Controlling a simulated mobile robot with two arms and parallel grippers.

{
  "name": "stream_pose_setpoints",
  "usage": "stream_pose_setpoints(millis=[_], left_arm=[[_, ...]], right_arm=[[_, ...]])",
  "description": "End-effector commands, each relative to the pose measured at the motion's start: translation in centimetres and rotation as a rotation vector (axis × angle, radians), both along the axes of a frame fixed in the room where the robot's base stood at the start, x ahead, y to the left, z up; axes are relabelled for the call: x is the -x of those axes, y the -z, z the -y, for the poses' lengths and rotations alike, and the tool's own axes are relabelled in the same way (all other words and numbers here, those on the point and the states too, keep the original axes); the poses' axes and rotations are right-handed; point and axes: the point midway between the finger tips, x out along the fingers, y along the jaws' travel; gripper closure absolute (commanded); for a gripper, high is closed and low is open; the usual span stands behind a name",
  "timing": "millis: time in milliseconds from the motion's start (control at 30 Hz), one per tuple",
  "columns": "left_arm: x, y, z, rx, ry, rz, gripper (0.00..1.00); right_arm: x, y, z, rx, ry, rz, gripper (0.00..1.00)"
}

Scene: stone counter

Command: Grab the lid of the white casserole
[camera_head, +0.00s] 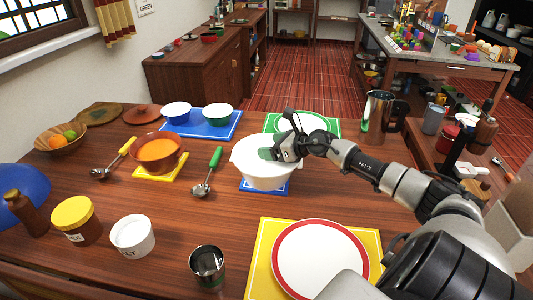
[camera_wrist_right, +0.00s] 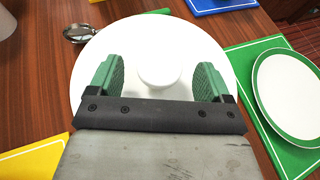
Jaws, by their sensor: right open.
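The white casserole (camera_head: 264,174) stands on a blue mat on the wooden table, with its white lid (camera_head: 247,147) on top. In the right wrist view the round lid (camera_wrist_right: 150,50) fills the middle, with a round white knob (camera_wrist_right: 160,68) at its centre. My right gripper (camera_head: 277,151) is over the lid. In the wrist view its green-padded fingers (camera_wrist_right: 160,82) are open, one on each side of the knob, with gaps on both sides. I cannot tell its exact height above the lid. My left gripper is not in view.
A green-handled ladle (camera_head: 208,174) and an orange soup pot (camera_head: 158,153) are left of the casserole. A green mat with a white plate (camera_head: 303,123) is behind it. A red-rimmed plate (camera_head: 320,258) is in front, beside a metal cup (camera_head: 207,266). A metal pitcher (camera_head: 377,117) stands behind right.

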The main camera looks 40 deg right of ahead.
Motion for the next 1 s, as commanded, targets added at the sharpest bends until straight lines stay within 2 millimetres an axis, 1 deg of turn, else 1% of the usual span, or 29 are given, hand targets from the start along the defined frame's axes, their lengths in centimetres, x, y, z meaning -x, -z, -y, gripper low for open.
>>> stream_pose_setpoints(millis=[33,167,433,467,833,1000], left_arm=[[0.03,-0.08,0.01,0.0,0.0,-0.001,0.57],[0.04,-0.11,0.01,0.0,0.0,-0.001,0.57],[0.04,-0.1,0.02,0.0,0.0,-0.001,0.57],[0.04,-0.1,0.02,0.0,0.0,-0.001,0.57],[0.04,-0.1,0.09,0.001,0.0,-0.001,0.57],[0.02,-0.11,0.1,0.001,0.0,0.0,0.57]], right_arm=[[-0.46,0.03,-0.11,-0.002,0.0,0.003,0.2],[-1.06,0.35,-0.36,0.0,-0.001,0.001,0.2],[-1.17,0.48,-0.39,0.002,-0.002,-0.001,0.2],[-1.17,0.48,-0.39,0.002,-0.002,-0.001,0.23],[-1.15,0.47,-0.38,0.002,-0.002,-0.001,0.8],[-1.18,0.37,-0.37,0.001,-0.001,0.001,0.81]])
